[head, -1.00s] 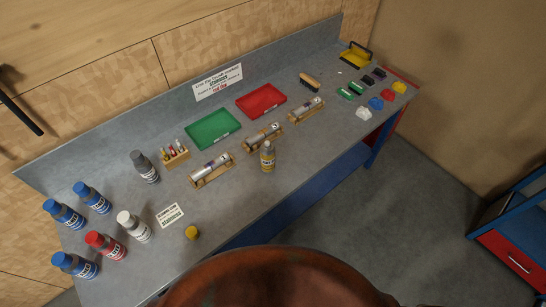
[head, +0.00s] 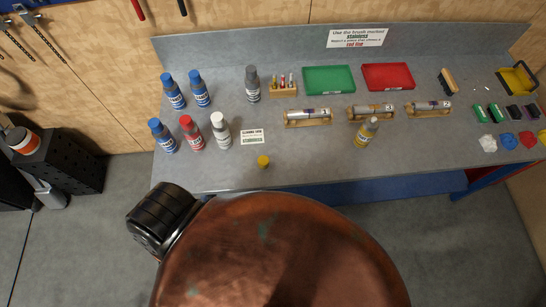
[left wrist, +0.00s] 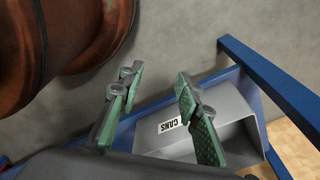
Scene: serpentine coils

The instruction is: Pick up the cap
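A small yellow cap (head: 263,161) lies on the grey bench (head: 310,160) near its front edge, in the head view. A bottle with a yellow label (head: 367,132) stands to its right, near the cylinders on wooden holders. My left gripper (left wrist: 157,85) shows in the left wrist view with its two green-padded fingers apart and nothing between them. It is over a grey bin marked CANS (left wrist: 205,125), away from the cap, which is not in that view. My right gripper is in neither view.
Blue, red, white and grey bottles (head: 192,135) stand left of the cap. A label card (head: 252,137) lies just behind it. A green tray (head: 329,80) and a red tray (head: 388,77) are at the back. The bench front around the cap is clear.

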